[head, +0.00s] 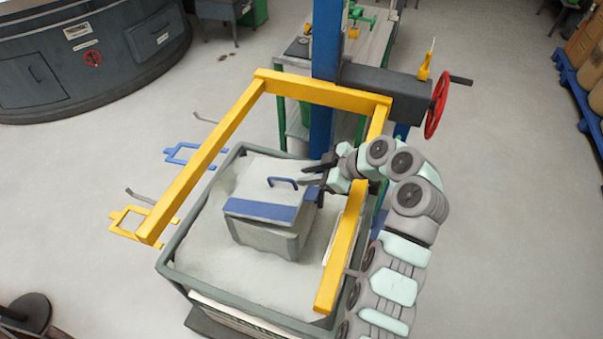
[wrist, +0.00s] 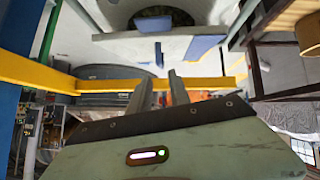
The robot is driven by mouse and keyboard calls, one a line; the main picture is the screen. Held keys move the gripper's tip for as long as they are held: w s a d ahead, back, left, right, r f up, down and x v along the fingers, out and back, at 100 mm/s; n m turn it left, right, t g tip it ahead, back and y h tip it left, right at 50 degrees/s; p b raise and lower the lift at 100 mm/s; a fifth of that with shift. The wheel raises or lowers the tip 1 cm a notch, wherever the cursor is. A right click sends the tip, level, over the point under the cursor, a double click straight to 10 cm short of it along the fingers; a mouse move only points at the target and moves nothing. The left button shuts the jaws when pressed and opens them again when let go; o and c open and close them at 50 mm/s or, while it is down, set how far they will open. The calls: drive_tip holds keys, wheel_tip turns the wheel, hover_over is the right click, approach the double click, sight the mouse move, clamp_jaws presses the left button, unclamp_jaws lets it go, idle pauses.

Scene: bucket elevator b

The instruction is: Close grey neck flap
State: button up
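A grey box (head: 268,239) stands in the grey material inside the large bin. Its grey flap (head: 250,180), with a blue band (head: 262,210) and a blue bar handle (head: 283,181), lies over the top. I cannot tell whether it sits fully flush. My gripper (head: 308,175) is at the right side of the flap, right of the handle, with its fingers apart and nothing visible between them. The wrist view also shows the two separated fingers of my gripper (wrist: 160,78). A pale panel with a blue patch (wrist: 204,46) is beyond them; I cannot tell if it is the flap.
A yellow frame (head: 200,165) surrounds the bin (head: 178,272), with one bar (head: 342,250) close to my arm. A blue column (head: 325,50) and a red handwheel (head: 436,105) stand behind. Open floor lies to the left and right.

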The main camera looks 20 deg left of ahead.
drive_tip(key=a+p, duration=0.1)
drive_tip(key=a, duration=0.1)
drive_tip(key=w+a+g+h+p, duration=0.1)
drive_tip(key=a, duration=0.1)
drive_tip(key=a+m+h+p, duration=0.1)
drive_tip(key=a, duration=0.1)
drive_tip(key=shift+w+a+g, duration=0.15)
drive_tip(key=shift+w+g, duration=0.05)
drive_tip(key=shift+g, duration=0.1)
drive_tip(key=c, duration=0.4)
drive_tip(key=a+h+p, duration=0.1)
drive_tip(key=a+h, duration=0.1)
drive_tip(key=a+h+p, duration=0.2)
drive_tip(key=shift+s+a+r+m+g+p, duration=0.2)
drive_tip(key=shift+a+m+g+p, duration=0.1)
drive_tip(key=shift+a+m+g, duration=0.1)
clamp_jaws()
drive_tip(key=t+h+p, duration=0.3)
drive_tip(key=h+p, duration=0.2)
drive_tip(key=h, duration=0.2)
approach(280, 179)
drive_tip(key=shift+n+g, duration=0.3)
drive_tip(key=x, duration=0.6)
drive_tip(key=shift+w+d+f+p, duration=0.15)
drive_tip(key=shift+w+f+p, duration=0.2)
drive_tip(key=shift+p, duration=0.05)
